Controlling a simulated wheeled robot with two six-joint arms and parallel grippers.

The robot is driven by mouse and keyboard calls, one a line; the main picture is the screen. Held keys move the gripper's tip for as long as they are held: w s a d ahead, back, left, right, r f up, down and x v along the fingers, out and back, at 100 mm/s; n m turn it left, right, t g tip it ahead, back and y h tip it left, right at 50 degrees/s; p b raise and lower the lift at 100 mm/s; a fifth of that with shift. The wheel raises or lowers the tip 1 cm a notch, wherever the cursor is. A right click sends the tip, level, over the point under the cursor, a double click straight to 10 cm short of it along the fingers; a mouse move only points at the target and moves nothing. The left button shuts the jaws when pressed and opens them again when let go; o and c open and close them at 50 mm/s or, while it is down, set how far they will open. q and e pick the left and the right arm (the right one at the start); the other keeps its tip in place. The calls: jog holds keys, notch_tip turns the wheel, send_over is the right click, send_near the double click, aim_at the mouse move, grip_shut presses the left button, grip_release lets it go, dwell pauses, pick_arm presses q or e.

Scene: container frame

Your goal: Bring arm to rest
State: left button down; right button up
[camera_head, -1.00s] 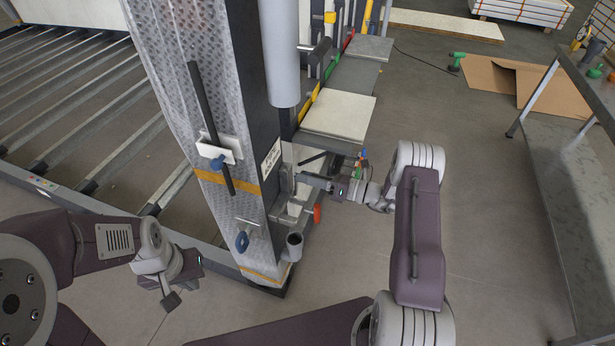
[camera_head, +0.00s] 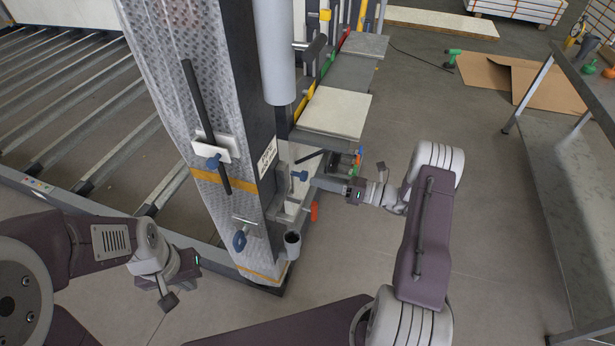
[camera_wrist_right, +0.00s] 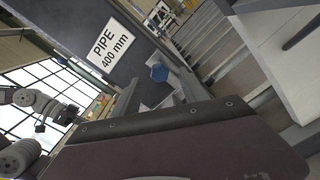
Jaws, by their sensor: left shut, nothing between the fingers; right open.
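My right arm reaches in to the post from the right in the head view. Its gripper (camera_head: 322,181) is open beside the lower part of the post. A blue knob (camera_head: 299,176) shows just beyond the fingers. In the right wrist view the blue knob (camera_wrist_right: 158,72) appears between the two finger lines, and I see nothing held. Whether the fingers touch the post fittings is unclear. My left gripper (camera_head: 168,300) is shut and empty, low at the left, apart from the post.
The wrapped post (camera_head: 205,110) stands between my arms, with a blue handle (camera_head: 240,241) and grey cup (camera_head: 292,245) low on it. A pale board (camera_head: 335,112) lies on a shelf behind. A roller conveyor (camera_head: 90,130) is at left, a metal table (camera_head: 570,190) at right. Floor between is clear.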

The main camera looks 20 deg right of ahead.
jog(key=v, duration=0.3)
jog(key=shift+s+d, duration=0.15)
jog(key=shift+d, duration=0.05)
